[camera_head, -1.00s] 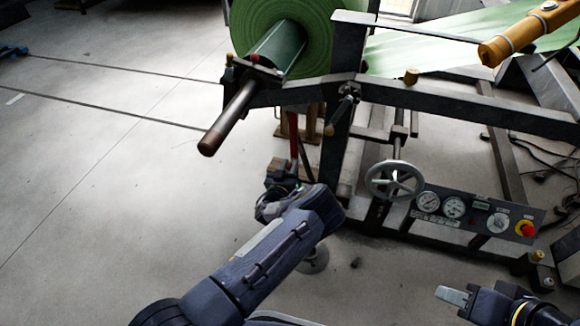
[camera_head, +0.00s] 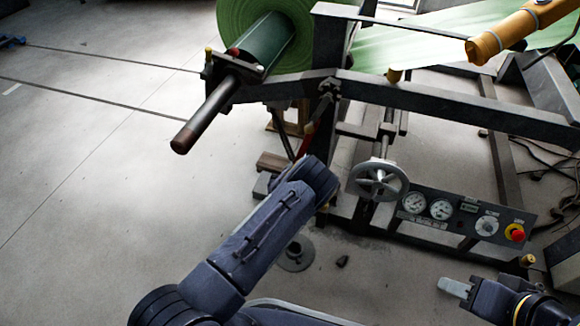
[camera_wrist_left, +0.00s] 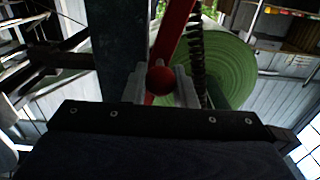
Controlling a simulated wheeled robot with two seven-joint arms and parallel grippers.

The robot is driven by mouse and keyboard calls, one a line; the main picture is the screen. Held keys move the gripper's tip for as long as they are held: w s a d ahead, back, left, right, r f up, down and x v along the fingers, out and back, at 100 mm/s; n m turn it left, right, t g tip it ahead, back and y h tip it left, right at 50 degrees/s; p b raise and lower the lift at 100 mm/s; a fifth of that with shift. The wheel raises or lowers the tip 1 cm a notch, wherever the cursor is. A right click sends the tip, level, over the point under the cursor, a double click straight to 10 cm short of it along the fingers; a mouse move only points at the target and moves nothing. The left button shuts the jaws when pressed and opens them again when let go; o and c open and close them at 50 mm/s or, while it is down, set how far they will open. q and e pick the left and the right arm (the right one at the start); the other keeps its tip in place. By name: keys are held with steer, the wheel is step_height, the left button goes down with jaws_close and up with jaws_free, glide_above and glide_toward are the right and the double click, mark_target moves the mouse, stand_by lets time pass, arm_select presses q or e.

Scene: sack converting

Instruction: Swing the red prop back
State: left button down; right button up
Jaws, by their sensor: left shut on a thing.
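The red prop (camera_head: 306,140) is a thin red bar beside the dark frame post below the green roll, tilted with its upper end to the right. In the left wrist view the red prop (camera_wrist_left: 174,34) runs up from a red ball end. My left gripper (camera_wrist_left: 161,84) is shut on the prop at this ball, its pale fingers on either side. In the head view my left wrist hides that gripper and the prop's lower end. My right gripper (camera_head: 455,287) is at the lower right, away from the prop; its finger gap is not visible.
The green roll (camera_head: 232,14) sits on a shaft (camera_head: 205,115) that sticks out toward me. A handwheel (camera_head: 378,181) and a gauge panel (camera_head: 463,218) with a red button stand right of my left arm. A dark spring (camera_wrist_left: 197,55) runs close beside the prop.

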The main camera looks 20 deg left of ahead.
arm_select(q)
steer(key=shift+d+f, duration=0.1)
steer(key=shift+d, duration=0.15)
steer(key=c, duration=1.2)
jaws_free()
steer(key=shift+s, duration=0.1)
steer(key=shift+s, duration=0.3)
steer(key=s+p, duration=0.2)
steer(key=s, duration=0.5)
steer(key=shift+a+p, duration=0.15)
steer(key=shift+p, duration=0.2)
